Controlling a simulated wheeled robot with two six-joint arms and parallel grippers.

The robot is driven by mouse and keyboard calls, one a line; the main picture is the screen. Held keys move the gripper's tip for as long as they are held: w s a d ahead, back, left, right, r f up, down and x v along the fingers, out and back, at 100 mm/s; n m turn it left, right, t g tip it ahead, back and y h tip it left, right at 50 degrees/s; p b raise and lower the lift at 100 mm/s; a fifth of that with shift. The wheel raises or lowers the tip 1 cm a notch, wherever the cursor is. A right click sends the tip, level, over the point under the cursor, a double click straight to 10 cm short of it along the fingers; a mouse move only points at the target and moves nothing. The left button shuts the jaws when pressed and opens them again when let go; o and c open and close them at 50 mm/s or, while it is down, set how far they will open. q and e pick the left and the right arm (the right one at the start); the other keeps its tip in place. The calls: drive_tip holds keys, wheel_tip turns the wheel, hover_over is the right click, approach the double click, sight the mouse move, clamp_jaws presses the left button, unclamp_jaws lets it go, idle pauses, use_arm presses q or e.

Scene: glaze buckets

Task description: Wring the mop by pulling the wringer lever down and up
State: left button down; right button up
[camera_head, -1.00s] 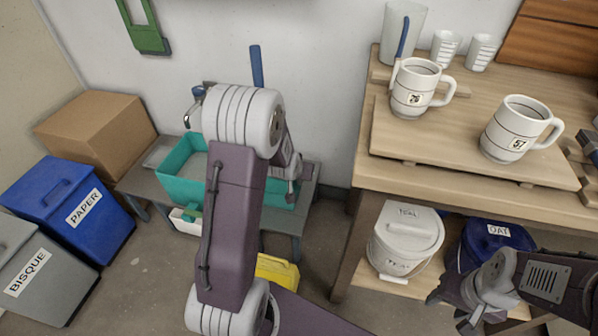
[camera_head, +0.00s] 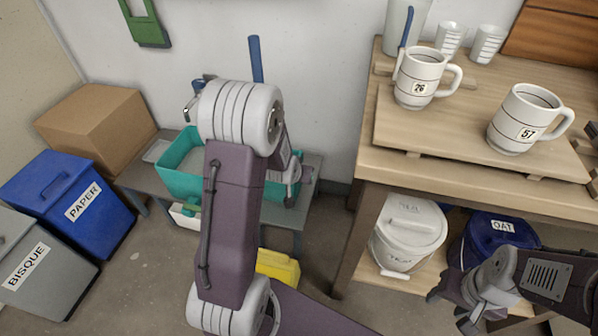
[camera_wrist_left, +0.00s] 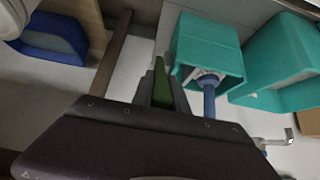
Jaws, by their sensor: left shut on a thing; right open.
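The mop's blue handle (camera_head: 255,60) stands upright behind my left arm in the head view. In the left wrist view the handle (camera_wrist_left: 209,100) ends in a whitish mop head inside a teal wringer box (camera_wrist_left: 222,52). A larger teal bucket (camera_head: 178,178) stands on a low grey bench. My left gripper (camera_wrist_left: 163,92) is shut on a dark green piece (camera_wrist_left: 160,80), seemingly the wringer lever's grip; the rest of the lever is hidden. In the head view my left arm hides most of the wringer. My right gripper (camera_head: 450,308) is open and empty at lower right.
A wooden table (camera_head: 450,160) with mugs stands right of the bench. A white bucket (camera_head: 408,235) and a blue bucket (camera_head: 490,240) sit on its lower shelf. A cardboard box (camera_head: 95,125), a blue PAPER bin (camera_head: 65,205) and a grey BISQUE bin (camera_head: 40,265) stand left.

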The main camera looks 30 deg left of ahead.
use_arm(q)
drive_tip(key=shift+s+d+f+b, duration=0.25)
drive_tip(key=shift+s+f+b, duration=0.25)
drive_tip(key=shift+s+f, duration=0.45)
drive_tip(key=shift+r, duration=0.2)
drive_tip(key=shift+w+a+r+p, duration=0.15)
drive_tip(key=shift+w+r+p, duration=0.25)
drive_tip(key=shift+w+p, duration=0.05)
drive_tip(key=shift+c, duration=1)
unclamp_jaws()
drive_tip(key=shift+r, duration=0.1)
drive_tip(key=shift+w, duration=0.1)
